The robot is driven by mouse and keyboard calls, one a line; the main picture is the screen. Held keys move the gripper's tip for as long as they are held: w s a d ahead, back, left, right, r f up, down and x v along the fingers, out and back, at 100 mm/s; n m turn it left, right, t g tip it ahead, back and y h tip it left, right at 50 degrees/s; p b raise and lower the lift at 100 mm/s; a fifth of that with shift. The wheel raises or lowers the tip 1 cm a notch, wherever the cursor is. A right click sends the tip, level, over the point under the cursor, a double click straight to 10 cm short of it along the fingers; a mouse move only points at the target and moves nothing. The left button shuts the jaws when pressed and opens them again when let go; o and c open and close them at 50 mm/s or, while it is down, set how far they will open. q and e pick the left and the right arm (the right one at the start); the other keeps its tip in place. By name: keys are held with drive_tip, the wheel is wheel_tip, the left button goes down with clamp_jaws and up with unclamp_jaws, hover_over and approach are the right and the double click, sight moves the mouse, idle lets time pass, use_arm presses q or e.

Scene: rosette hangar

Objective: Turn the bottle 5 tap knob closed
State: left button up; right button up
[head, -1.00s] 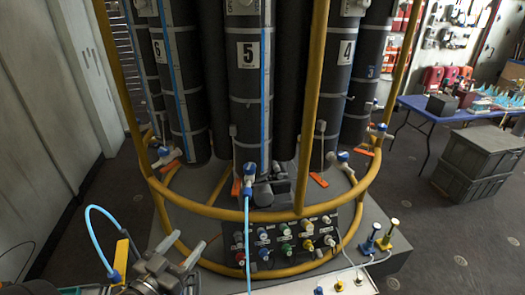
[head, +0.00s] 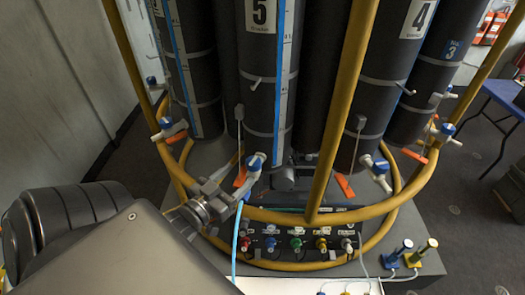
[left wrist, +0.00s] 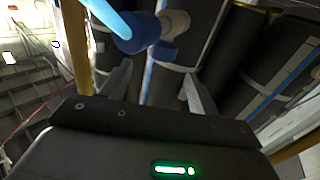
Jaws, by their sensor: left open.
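Bottle 5 (head: 258,60) is a tall dark cylinder with a "5" label and a blue stripe. Its tap knob (head: 257,160) is blue with a pale centre, low in front of the bottle. In the left wrist view the tap's blue and white parts (left wrist: 165,50) show ahead, above the space between the fingers. My left gripper (head: 232,186) is open, just below and left of the knob. Its two fingers stand apart in the left wrist view (left wrist: 157,92), with nothing held between them. I cannot tell whether a finger touches the tap. My right gripper is out of view.
A yellow ring rail (head: 270,216) and upright yellow posts (head: 342,100) stand around the bottles. An orange tag (head: 241,176) hangs beside the tap. Bottle 4 (head: 393,65) stands to the right with its own blue-knobbed tap (head: 380,166). A panel of coloured knobs (head: 297,245) lies below.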

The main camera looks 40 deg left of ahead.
sight(254, 160)
use_arm(q)
drive_tip(key=w+b, duration=0.2)
drive_tip(key=w, duration=0.2)
drive_tip(key=shift+w+a+f, duration=0.15)
drive_tip(key=w, duration=0.3)
drive_tip(key=shift+w+r+b, duration=0.25)
drive_tip(key=shift+w+b, duration=0.1)
drive_tip(key=shift+w, duration=0.05)
drive_tip(key=shift+w+f, duration=0.1)
drive_tip(key=shift+w, duration=0.8)
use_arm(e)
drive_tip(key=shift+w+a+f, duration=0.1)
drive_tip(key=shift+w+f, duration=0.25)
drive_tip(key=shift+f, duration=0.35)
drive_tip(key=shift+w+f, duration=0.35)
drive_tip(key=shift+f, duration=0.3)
